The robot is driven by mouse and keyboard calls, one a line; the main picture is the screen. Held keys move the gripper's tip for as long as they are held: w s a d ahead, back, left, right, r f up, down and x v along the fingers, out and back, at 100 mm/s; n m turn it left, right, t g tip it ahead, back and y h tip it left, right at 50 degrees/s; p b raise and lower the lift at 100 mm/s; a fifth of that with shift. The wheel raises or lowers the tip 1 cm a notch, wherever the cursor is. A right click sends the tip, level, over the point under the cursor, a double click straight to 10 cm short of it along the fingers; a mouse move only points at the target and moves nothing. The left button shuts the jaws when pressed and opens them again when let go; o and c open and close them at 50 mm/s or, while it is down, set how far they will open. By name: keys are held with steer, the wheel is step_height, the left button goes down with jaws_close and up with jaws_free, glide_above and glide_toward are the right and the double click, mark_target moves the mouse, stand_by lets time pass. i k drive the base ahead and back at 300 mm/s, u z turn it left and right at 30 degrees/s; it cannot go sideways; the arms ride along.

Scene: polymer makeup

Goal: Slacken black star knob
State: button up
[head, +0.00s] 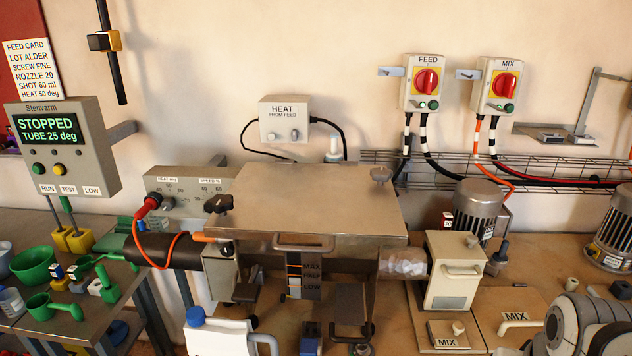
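How tight either knob is does not show. My gripper is not in view. A grey and white jointed part at the lower right looks like my arm.
The metal lid (310,195) covers the middle. The stopped display box (62,148) stands left. A white jug (215,338) is in front; motors (475,212) stand right.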

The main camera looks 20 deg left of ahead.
mark_target(220, 203)
steer(key=z, duration=0.15)
steer(key=k, duration=1.8)
steer(key=u, duration=0.75)
steer(key=i, duration=1.65)
